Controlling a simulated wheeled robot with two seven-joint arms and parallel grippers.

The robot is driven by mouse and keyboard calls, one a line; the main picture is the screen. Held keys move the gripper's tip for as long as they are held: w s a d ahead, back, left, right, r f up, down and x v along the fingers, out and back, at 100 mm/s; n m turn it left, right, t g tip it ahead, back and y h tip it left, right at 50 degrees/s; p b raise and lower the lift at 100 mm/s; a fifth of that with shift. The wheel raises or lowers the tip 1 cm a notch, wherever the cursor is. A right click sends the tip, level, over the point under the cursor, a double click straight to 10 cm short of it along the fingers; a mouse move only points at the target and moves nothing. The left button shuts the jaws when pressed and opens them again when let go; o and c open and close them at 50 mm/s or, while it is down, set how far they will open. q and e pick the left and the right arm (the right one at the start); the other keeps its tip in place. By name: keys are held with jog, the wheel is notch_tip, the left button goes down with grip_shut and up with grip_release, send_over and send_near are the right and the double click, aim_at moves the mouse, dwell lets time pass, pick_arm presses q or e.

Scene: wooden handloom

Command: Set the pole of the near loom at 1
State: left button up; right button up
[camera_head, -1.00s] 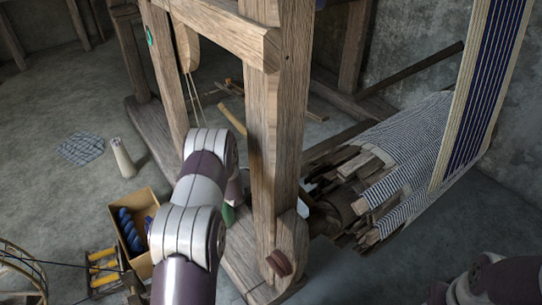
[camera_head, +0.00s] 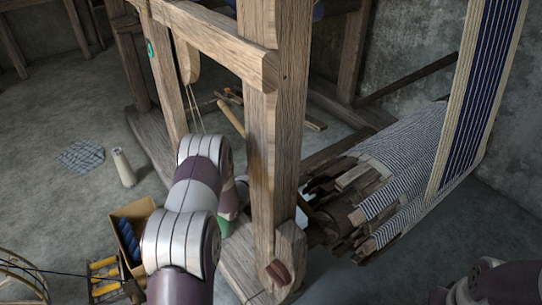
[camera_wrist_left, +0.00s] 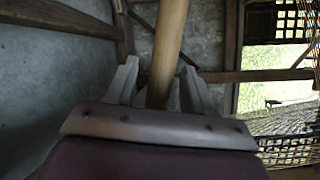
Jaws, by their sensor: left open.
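A pale round wooden pole (camera_wrist_left: 171,38) runs up the left wrist view, its lower end between the two grey fingers of my left gripper (camera_wrist_left: 160,85). The fingers stand apart on either side of it; I cannot tell whether they touch it. In the head view my left arm reaches behind the near loom's upright post (camera_head: 272,140), which hides the gripper. A tan stick (camera_head: 231,118) shows beyond the post; I cannot tell whether it is the same pole. No mark 1 is legible. Part of my right arm shows at the bottom right, without its gripper.
The striped cloth roll (camera_head: 400,150) with wooden slats lies right of the post. A blue striped warp (camera_head: 480,100) rises at the right. A box (camera_head: 135,210) with blue spools and a cone (camera_head: 123,167) stand on the floor at left. A crossbeam (camera_head: 215,40) spans the loom.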

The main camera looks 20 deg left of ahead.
pick_arm(q)
jog(key=s+a+r+p, duration=0.1)
jog(key=s+p, duration=0.2)
jog(key=s, duration=0.7)
jog(key=shift+p, duration=0.3)
jog(key=shift+s, duration=0.1)
